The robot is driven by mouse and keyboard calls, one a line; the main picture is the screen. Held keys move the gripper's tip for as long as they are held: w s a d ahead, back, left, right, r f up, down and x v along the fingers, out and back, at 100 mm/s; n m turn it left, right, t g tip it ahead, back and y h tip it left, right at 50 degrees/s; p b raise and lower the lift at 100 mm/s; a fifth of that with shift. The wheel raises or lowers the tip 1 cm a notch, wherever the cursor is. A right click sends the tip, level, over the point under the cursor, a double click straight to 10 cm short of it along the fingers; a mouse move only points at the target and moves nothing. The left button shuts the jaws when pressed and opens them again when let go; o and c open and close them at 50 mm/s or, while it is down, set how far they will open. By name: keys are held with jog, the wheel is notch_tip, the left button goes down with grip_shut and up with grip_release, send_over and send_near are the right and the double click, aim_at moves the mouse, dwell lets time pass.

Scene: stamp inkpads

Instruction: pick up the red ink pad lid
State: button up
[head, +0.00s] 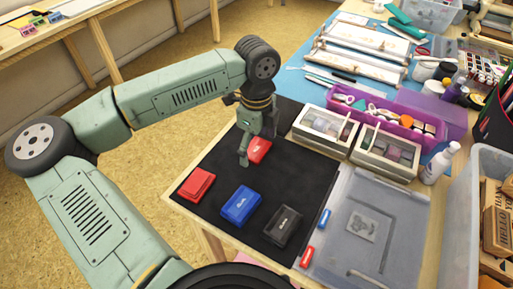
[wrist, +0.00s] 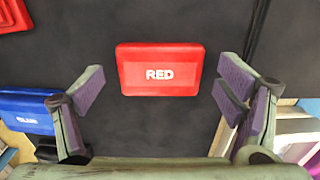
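A red rectangular lid (head: 260,149) marked "RED" lies on the black mat (head: 222,160), partly hidden behind my gripper in the head view. In the wrist view the red lid (wrist: 160,69) lies flat, near the top middle, with its white lettering upright. My gripper (head: 245,158) is over the mat at the lid. In the wrist view my gripper (wrist: 162,82) is open, one finger on each side of the lid, with gaps to both its ends. Nothing is held. The height of the fingertips above the mat is hard to tell.
Another red ink pad (head: 197,184), a blue one (head: 241,205) and a black one (head: 283,226) sit on the mat's near part. Two clear-topped boxes (head: 325,128) (head: 386,153) and a purple tray (head: 373,119) stand to the right.

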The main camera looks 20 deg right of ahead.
aim_at(257, 150)
jog(key=c, duration=0.8)
jog(key=shift+r, duration=0.15)
jog(key=shift+r, duration=0.25)
jog(key=r+b, duration=0.1)
jog(key=r, duration=0.1)
jog(key=shift+s+r+b, duration=0.3)
jog(key=shift+b, duration=0.1)
jog(key=s+b, duration=0.1)
jog(key=s, duration=0.4)
jog(key=s+a+r+b, duration=0.1)
jog(key=s, duration=0.3)
jog(key=s+a+b, duration=0.1)
jog(key=s, duration=0.4)
jog(key=shift+s+r+b, duration=0.3)
jog(key=shift+b, duration=0.05)
jog(key=shift+n, duration=0.4)
jog(key=w+a+r, duration=0.1)
jog(key=w+a, duration=0.2)
jog(key=a, duration=0.1)
jog(key=w+a+r, duration=0.1)
jog(key=w+a, duration=0.2)
jog(key=a, duration=0.2)
jog(key=w+a+r+b, duration=0.1)
jog(key=w+a, duration=0.1)
jog(key=a, duration=0.3)
jog(key=shift+w+r, duration=0.15)
jog(key=shift+w, duration=0.25)
